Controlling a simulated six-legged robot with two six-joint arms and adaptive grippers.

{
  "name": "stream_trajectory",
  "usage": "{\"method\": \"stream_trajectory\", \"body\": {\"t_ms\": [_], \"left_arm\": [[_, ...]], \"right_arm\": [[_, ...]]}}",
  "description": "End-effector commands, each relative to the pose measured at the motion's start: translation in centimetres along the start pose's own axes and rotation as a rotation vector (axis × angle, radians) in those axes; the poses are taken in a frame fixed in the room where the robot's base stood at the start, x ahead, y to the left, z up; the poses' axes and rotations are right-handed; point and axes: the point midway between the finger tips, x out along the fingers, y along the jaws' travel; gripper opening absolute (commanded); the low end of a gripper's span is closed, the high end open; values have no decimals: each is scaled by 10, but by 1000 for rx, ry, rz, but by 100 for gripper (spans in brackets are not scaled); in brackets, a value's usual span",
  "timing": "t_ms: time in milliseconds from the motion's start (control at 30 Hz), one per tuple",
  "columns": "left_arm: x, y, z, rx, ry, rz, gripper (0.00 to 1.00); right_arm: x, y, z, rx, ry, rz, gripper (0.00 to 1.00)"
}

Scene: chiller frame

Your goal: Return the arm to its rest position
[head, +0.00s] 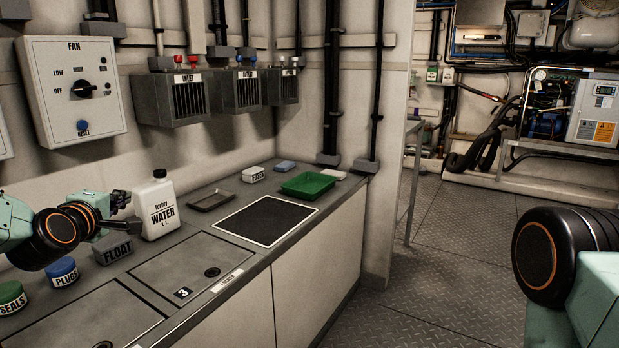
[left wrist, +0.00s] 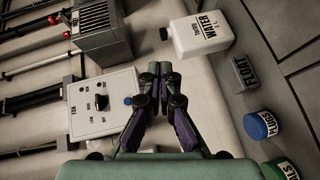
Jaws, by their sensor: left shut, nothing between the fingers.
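My left gripper (head: 122,199) comes in from the left in the head view, above the counter and just left of the white water bottle (head: 159,208). It is shut and empty. In the left wrist view its fingers (left wrist: 161,72) meet in the middle of the picture, with the water bottle (left wrist: 199,38) to their upper right and clear of them. My right arm shows only as a dark joint and a green link at the lower right of the head view; its gripper is out of the picture.
The counter holds a grey FLOAT block (head: 113,248), a blue PLUGS tin (head: 62,272), a green SEALS tin (head: 11,298), a dark tray (head: 211,200) and a green tray (head: 307,185). The fan panel (head: 73,88) hangs on the wall. The floor at right is clear.

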Motion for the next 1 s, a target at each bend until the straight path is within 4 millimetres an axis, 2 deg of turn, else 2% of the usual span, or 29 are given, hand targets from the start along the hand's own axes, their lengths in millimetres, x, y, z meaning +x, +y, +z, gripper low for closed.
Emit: {"method": "stream_trajectory", "body": {"t_ms": [33, 200, 267, 433, 567, 700, 800, 900, 1000], "left_arm": [[-8, -24, 27, 116, -48, -64, 0], [-45, -104, 96, 477, -217, -245, 0], [-62, -133, 116, 587, -285, -303, 0], [-128, -212, 162, 861, -504, -454, 0], [-190, -265, 185, 1024, -686, -561, 0], [-267, -313, 199, 1140, -885, -680, 0], [-324, -339, 203, 1181, -1012, -771, 0], [-372, -357, 204, 1211, -1121, -840, 0], [-402, -369, 204, 1232, -1195, -879, 0]], "right_arm": [[-4, 0, 0, 0, 0, 0, 40], [-12, 0, 0, 0, 0, 0, 40], [-15, 0, 0, 0, 0, 0, 40], [-24, 0, 0, 0, 0, 0, 40], [-31, 0, 0, 0, 0, 0, 40], [-40, 0, 0, 0, 0, 0, 40], [-46, 0, 0, 0, 0, 0, 40], [-51, 0, 0, 0, 0, 0, 40], [-55, 0, 0, 0, 0, 0, 40]]}}
